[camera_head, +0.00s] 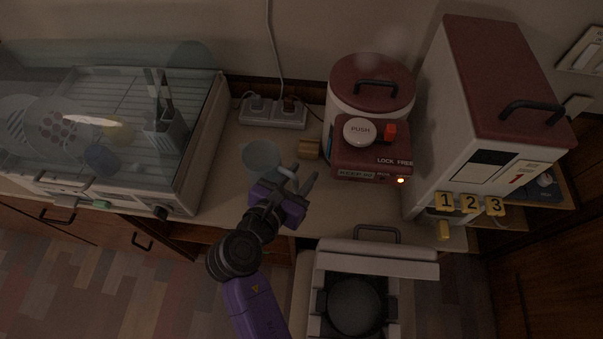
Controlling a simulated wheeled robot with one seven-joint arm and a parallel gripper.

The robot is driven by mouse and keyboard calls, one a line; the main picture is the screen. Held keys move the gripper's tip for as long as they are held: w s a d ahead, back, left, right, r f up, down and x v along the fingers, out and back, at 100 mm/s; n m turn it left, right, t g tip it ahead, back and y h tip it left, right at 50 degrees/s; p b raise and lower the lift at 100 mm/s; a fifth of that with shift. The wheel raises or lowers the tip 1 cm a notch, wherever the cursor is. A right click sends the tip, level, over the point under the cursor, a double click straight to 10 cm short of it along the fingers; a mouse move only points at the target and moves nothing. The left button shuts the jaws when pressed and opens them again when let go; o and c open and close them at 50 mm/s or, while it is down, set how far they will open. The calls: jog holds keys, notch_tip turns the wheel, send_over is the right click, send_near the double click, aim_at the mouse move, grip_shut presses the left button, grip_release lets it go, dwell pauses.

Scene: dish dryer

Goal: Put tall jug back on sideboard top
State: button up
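A pale bluish-grey, see-through vessel (261,156), which looks like the tall jug, is at the sideboard top (225,175), between the dish dryer and the rice cooker-like pot. I see it mostly from above, and its lower part is hidden by my gripper. My gripper (299,176) is just below and right of it, over the sideboard's front edge. Two finger-like pieces point up and right; the left, paler one may be part of the jug's handle. Whether the fingers hold the jug, and whether the jug touches the top, I cannot tell.
A glass-covered dish dryer (200,125) with dishes stands left. A red-lidded pot (370,85) and a tall red-topped dispenser (495,80) stand right. An open-lidded appliance (380,262) sits lower in front.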

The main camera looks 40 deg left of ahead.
jog(key=v, duration=1.1)
jog(key=shift+s+r+b, duration=0.2)
jog(key=shift+s+b, duration=0.1)
jog(key=shift+s, duration=0.05)
